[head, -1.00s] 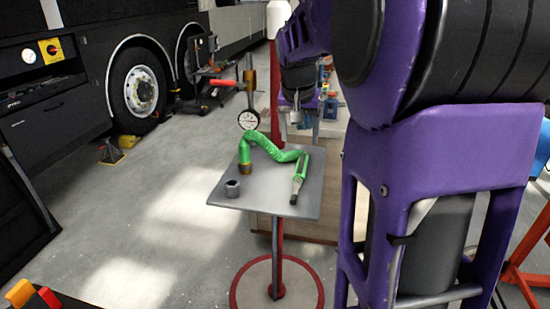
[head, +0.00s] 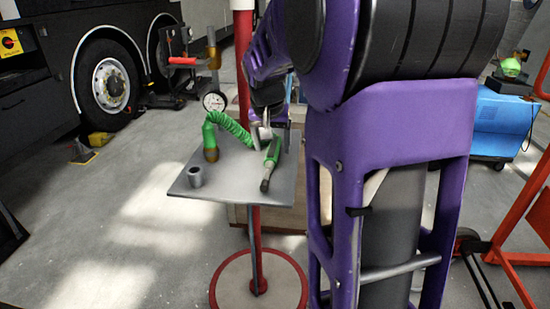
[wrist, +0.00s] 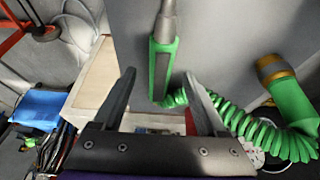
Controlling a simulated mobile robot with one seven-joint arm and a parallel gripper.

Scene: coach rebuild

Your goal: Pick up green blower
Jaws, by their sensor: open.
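The green blower (head: 272,155) lies near the right side of a small grey stand top (head: 236,184). It has a green handle and a grey nozzle, and a green coiled hose (head: 232,128) runs from it to an upright green and brass fitting (head: 210,142). In the wrist view the blower (wrist: 162,68) points its nozzle away, with its handle end between and beyond the fingertips. My gripper (wrist: 160,85) is open and empty, its two fingers on either side of the handle's line. The head view shows my gripper (head: 262,133) close to the blower, partly hidden by my arm.
A small grey cylinder (head: 196,176) stands at the stand's left corner. A round gauge (head: 214,101) is behind the stand top. A red post (head: 243,50) rises behind it. A blue machine (head: 505,122) is at the right.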

